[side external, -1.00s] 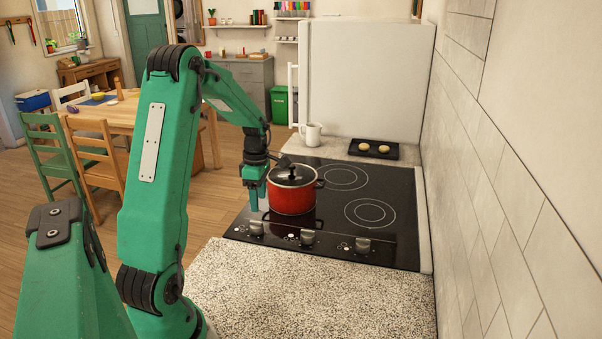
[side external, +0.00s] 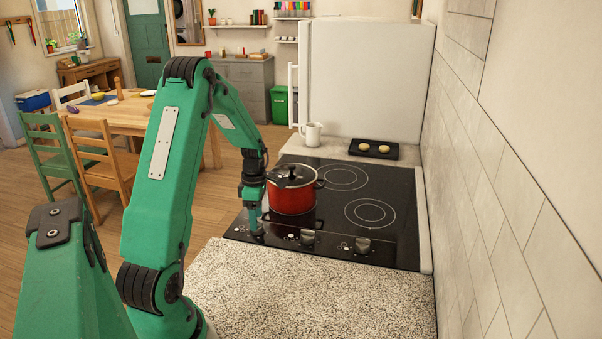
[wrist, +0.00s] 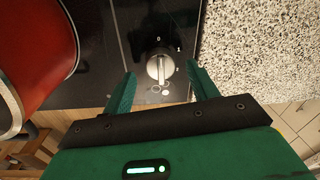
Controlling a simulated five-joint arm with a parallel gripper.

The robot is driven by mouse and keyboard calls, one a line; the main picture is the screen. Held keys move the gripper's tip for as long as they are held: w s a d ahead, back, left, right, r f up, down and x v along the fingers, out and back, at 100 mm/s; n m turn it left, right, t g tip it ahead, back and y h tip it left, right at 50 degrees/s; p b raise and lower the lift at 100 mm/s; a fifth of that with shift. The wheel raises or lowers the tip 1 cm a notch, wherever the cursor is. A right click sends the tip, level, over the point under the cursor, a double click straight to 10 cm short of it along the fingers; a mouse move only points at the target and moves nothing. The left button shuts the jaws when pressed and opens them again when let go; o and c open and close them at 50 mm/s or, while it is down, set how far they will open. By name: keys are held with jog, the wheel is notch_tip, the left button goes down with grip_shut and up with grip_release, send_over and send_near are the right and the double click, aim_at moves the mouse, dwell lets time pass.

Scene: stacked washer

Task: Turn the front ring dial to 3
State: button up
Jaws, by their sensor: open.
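A silver dial (wrist: 159,66) sits on the black glass cooktop (side external: 395,215) near its front edge. In the wrist view its pointer bar lies nearly along the picture's vertical, with small pale marks around it. My gripper (wrist: 160,73) is open, one finger on each side of this dial, with visible gaps; I cannot tell the height of the fingertips. In the side view my gripper (side external: 255,230) is down at the leftmost dial and mostly hides it. A middle dial (side external: 307,237) and a right dial (side external: 362,246) stand in the same row.
A red pot (side external: 292,197) with a lid stands just behind the dials, close to my gripper; it also shows in the wrist view (wrist: 35,55). Speckled counter (side external: 310,290) lies in front. A white mug (side external: 311,133) and a dark tray (side external: 373,149) are at the back.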

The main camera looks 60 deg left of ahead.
jog(key=shift+d+f, duration=0.1)
jog(key=shift+f, duration=1.05)
jog(key=c, duration=1)
